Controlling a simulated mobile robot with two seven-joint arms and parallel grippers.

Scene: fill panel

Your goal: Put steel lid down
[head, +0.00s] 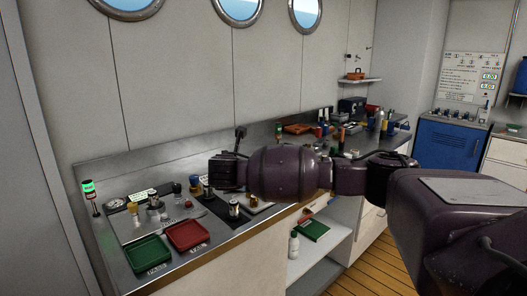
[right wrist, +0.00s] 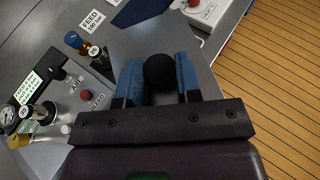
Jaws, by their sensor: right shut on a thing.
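My right gripper (right wrist: 160,88) has its blue-padded fingers shut on a round black knob (right wrist: 160,71) in the right wrist view. I take the knob to be the handle of the steel lid. My left gripper is not in view.
A green tray (head: 147,254) and a red tray (head: 188,236) lie at the worktop's front left. Tools and boxes fill the far worktop.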

